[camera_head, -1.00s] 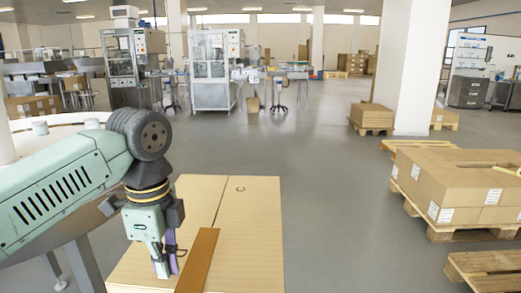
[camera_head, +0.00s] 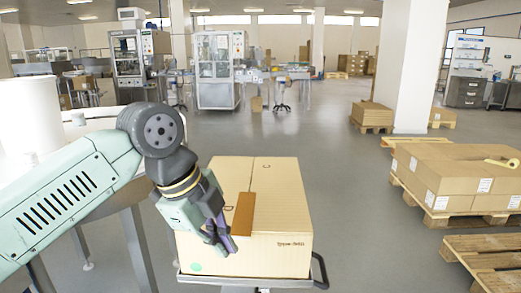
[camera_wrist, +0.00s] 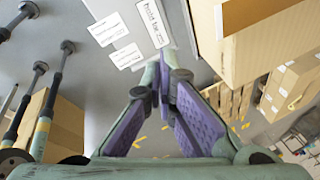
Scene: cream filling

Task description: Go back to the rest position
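My gripper (camera_head: 222,244) hangs at the left front of the closed cardboard box (camera_head: 275,230), tilted down to the right. In the wrist view my gripper (camera_wrist: 159,82) has its purple-padded fingers drawn together at the tips, with nothing visible between them. In the head view it overlaps the box's left front side; I cannot tell whether it touches. A brown strip (camera_head: 243,214) lies along the box's top seam and over its front edge.
The box stands on a cart with a dark handle (camera_head: 320,270). A round white table (camera_head: 95,128) with a white cylinder (camera_head: 30,110) stands at the left. Pallets with boxes (camera_head: 455,180) stand at the right. The floor (camera_head: 350,180) between is clear.

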